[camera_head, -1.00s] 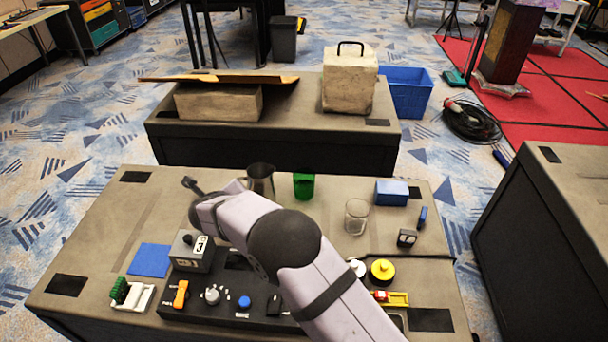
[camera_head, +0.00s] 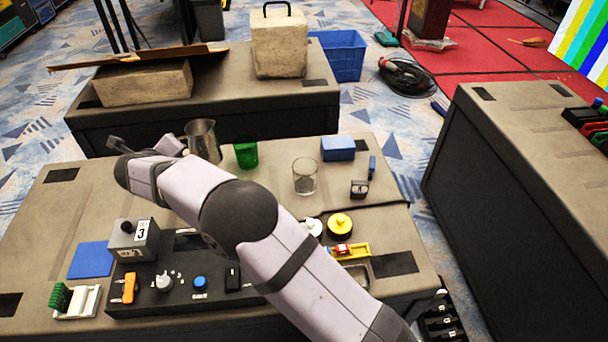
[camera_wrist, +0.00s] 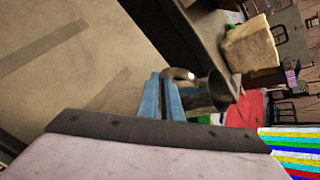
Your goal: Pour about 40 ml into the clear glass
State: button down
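A steel pitcher (camera_head: 203,140) stands upright at the back of the near table. My gripper (camera_head: 170,146) is at its left, on the handle side, partly hidden by my arm. In the wrist view, the two blue fingers (camera_wrist: 161,78) are close together, with their tips at the pitcher's shiny handle (camera_wrist: 181,73). Whether they grip the handle cannot be told. The dark pitcher body (camera_wrist: 208,94) is just beyond them. The clear glass (camera_head: 305,178) stands upright on the table, right of the pitcher, and looks empty. The pitcher's contents are not visible.
A green cup (camera_head: 245,153) stands between pitcher and clear glass. A blue box (camera_head: 338,149) and a small dark timer-like block (camera_head: 359,188) are right of the glass. A control panel (camera_head: 215,288) and a grey box (camera_head: 133,240) lie in front, below my arm.

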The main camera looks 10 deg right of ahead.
notch_tip(320, 180, up, 3)
jog(key=w+d+b, duration=0.1)
jog(key=b, duration=0.2)
jog(key=m+h+b, duration=0.1)
jog(key=b, duration=0.8)
send_near(210, 137)
jog(key=w+d+f, duration=0.1)
jog(key=w+d, duration=0.1)
jog(key=shift+n+y, duration=0.3)
jog(key=shift+n, duration=0.1)
jog(key=s+d+f, duration=0.2)
jog(key=s+f, duration=0.1)
jog(key=f, duration=0.1)
jog(key=s+d+f+b, duration=0.1)
jog(key=s+d+f, duration=0.1)
jog(key=s+f, duration=0.1)
jog(key=s+d+f+b, duration=0.1)
jog(key=s+d+f, duration=0.2)
jog(key=f, duration=0.3)
jog(key=shift+s, duration=0.3)
jog(key=shift+a+f, duration=0.15)
jog(key=shift+f, duration=0.05)
jog(key=shift+a+n+y, duration=0.1)
jog(key=shift+n+y, duration=0.3)
jog(key=shift+r, duration=0.1)
